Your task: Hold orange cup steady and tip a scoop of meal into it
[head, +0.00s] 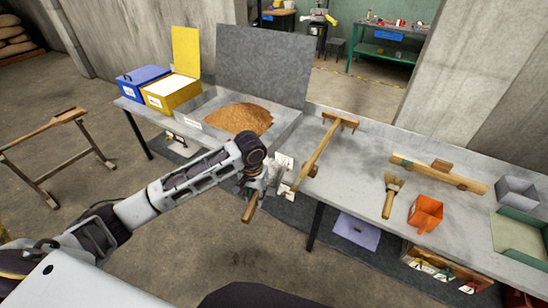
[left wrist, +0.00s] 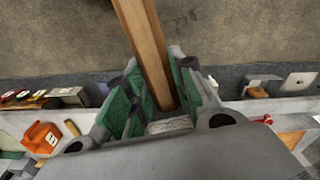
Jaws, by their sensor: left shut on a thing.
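The orange cup (head: 425,214) stands upright on the right part of the bench, near its front edge. It also shows in the left wrist view (left wrist: 42,138) at the lower left. The brown meal (head: 238,118) lies heaped in a grey tray (head: 286,137). My left gripper (head: 254,188) is in front of the bench, just before the tray and well left of the cup. It is shut on a wooden handle (head: 250,208), which also runs between the green finger pads in the left wrist view (left wrist: 145,40). Whether a scoop bowl is attached is hidden. My right gripper is out of view.
A blue box (head: 143,82) and a yellow bin (head: 172,92) stand left of the tray. A wooden rake-like tool (head: 318,155), a brush (head: 391,195), a wooden plank (head: 437,172) and a grey container (head: 517,192) lie on the bench. A sawhorse (head: 55,135) stands at left.

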